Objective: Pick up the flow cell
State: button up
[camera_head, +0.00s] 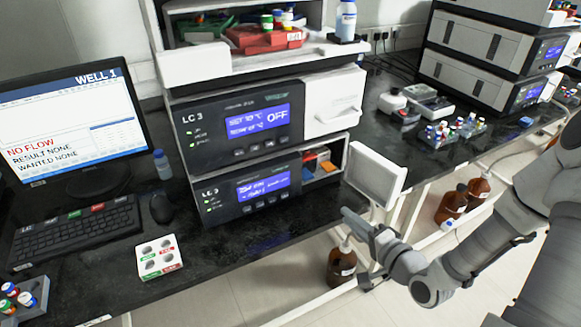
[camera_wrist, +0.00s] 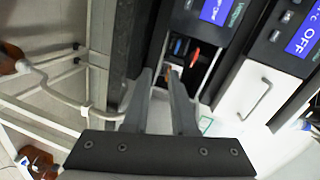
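I cannot single out the flow cell for sure. Small items, one orange-red (camera_head: 324,165) and others blue or dark, sit in the open compartment (camera_head: 337,152) at the right of the lower LC 3 unit. The wrist view shows the orange-red item (camera_wrist: 194,57) and blue items (camera_wrist: 179,47) inside it, beyond my fingertips. My gripper (camera_head: 347,215) is in front of the bench, below the open white door (camera_head: 375,176). In the wrist view my gripper (camera_wrist: 160,73) has its fingers apart, with nothing seen between them. Parts of the compartment are hidden.
The open door stands out close above my gripper. The black bench edge (camera_head: 270,238) lies to the left. A brown bottle (camera_head: 341,267) is below, by the white frame. A mouse (camera_head: 161,208), keyboard (camera_head: 75,233) and white four-well block (camera_head: 159,257) lie on the bench.

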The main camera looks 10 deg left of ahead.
aim_at(312, 178)
jog(key=w+a+b, duration=0.1)
jog(key=w+a, duration=0.2)
jog(key=w, duration=0.1)
jog(key=w+a+m+t+b, duration=0.1)
jog(key=w+a, duration=0.3)
jog(key=w, duration=0.1)
jog(key=w+a+m+t+b, duration=0.1)
jog(key=w+a, duration=0.2)
jog(key=w, duration=0.1)
jog(key=shift+w+a+r+y, duration=0.25)
jog(key=shift+w+a+y, duration=0.1)
jog(key=shift+a+y, duration=0.05)
grip_shut()
dwell(1.2)
